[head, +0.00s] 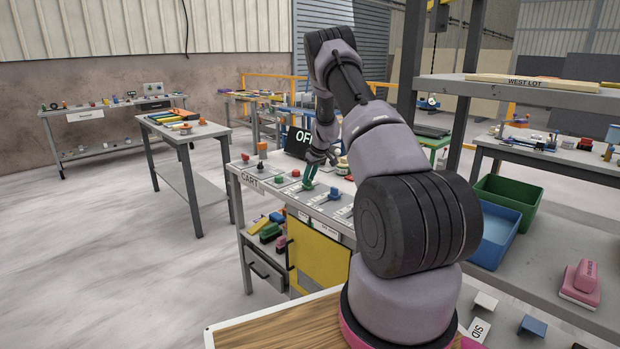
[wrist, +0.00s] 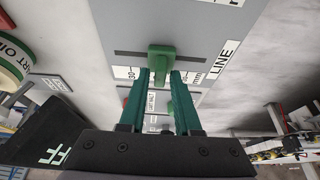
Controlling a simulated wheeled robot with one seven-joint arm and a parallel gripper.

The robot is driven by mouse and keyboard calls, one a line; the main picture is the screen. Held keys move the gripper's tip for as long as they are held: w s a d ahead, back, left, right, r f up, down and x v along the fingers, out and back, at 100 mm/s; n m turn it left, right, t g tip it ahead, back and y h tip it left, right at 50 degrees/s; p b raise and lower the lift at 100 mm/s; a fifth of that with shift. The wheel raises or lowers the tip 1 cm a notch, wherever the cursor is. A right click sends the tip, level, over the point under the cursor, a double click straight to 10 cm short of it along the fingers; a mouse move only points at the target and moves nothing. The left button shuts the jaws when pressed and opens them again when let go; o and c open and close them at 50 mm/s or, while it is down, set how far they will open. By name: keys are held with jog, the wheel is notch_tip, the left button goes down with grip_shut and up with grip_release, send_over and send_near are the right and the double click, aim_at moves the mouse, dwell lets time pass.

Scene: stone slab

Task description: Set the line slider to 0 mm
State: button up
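The green slider handle (wrist: 160,66) sticks out of a dark slot in the grey panel (wrist: 120,30), beside a white label reading LINE (wrist: 224,58). A scale (wrist: 123,72) with numbers and mm runs along the slot. The handle stands partway along the slot, away from both ends. My gripper (wrist: 161,74) has green fingers, one on each side of the handle. The gap is about as wide as the handle, so I cannot tell whether they touch it. In the head view my gripper (head: 310,178) is over the cart top, and the handle is hidden or too small to make out.
The cart top (head: 262,177) carries several knobs and sliders, including a blue one (head: 334,193) close by. A dark sign reading OFF (head: 298,140) stands behind. A yellow door (head: 318,258) is on the cart's front. A shelf with green and blue bins (head: 508,192) stands right.

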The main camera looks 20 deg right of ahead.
jog(key=shift+o, duration=0.3)
jog(key=shift+s+r, duration=0.1)
jog(key=shift+r, duration=0.15)
jog(key=v, duration=1)
jog(key=shift+r, duration=0.15)
jog(key=s+a+r+m, duration=0.1)
jog(key=s+a+r, duration=0.35)
jog(key=r, duration=0.35)
jog(key=s+a+r+m+t, duration=0.1)
jog(key=s+a+r+m, duration=0.1)
jog(key=s+a+r, duration=0.35)
jog(key=s+a+r+m, duration=0.1)
jog(key=s+a+r, duration=0.2)
jog(key=s+r, duration=0.55)
jog(key=s+a+r+m+t, duration=0.1)
jog(key=s+a+r+m, duration=0.1)
jog(key=s, duration=1)
jog(key=s+a+r+m, duration=0.2)
jog(key=s+a+r, duration=0.2)
jog(key=s, duration=0.9)
jog(key=shift+s+a+r+t, duration=0.35)
jog(key=shift+a+r+t, duration=0.05)
jog(key=shift+a, duration=0.8)
